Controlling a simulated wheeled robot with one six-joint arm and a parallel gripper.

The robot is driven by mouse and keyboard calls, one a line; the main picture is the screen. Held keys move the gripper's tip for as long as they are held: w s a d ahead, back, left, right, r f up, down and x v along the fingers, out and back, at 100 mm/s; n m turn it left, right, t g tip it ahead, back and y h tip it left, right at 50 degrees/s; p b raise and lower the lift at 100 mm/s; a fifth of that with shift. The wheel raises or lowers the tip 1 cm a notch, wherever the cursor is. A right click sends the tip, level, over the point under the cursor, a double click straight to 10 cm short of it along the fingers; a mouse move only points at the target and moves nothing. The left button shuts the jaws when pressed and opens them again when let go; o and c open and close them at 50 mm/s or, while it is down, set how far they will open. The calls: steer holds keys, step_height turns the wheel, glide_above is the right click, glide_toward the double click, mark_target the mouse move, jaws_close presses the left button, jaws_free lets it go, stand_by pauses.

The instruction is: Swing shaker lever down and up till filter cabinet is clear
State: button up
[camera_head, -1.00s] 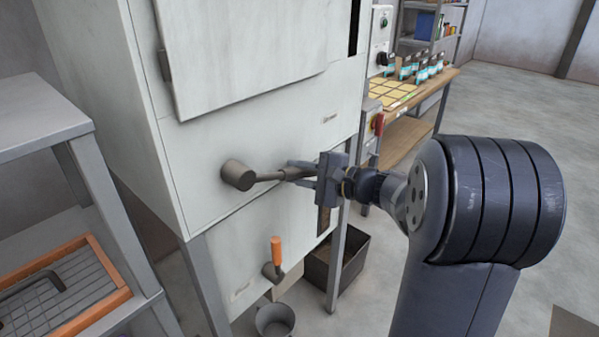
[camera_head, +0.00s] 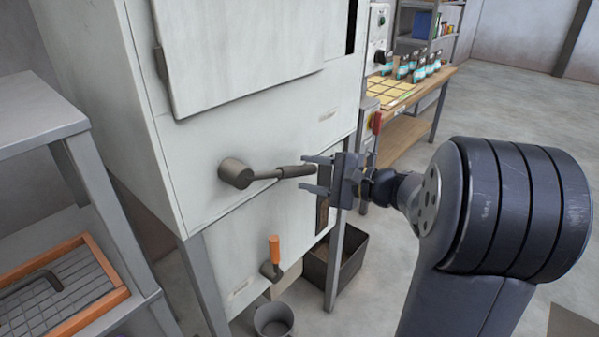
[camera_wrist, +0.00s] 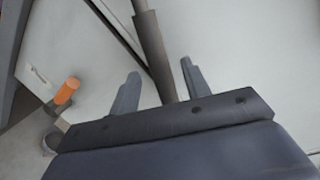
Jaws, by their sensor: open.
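The shaker lever (camera_head: 270,174) sticks out to the right from a round hub on the front of the pale filter cabinet (camera_head: 200,140). It lies close to level, with a darker grip at its free end. My gripper (camera_head: 318,174) is open at that end, its two fingers above and below the tip. In the wrist view the lever (camera_wrist: 154,50) runs down between the open fingers (camera_wrist: 158,85), with a finger on either side. I cannot tell whether either finger touches it.
An orange-handled valve (camera_head: 273,255) sits below the lever, above a grey bucket (camera_head: 273,320). A dark bin (camera_head: 350,262) stands under the cabinet. A shelf with an orange-rimmed tray (camera_head: 115,298) is at left. A wooden bench (camera_head: 432,86) is behind.

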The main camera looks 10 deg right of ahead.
steer(key=v, duration=0.7)
steer(key=shift+c, duration=0.4)
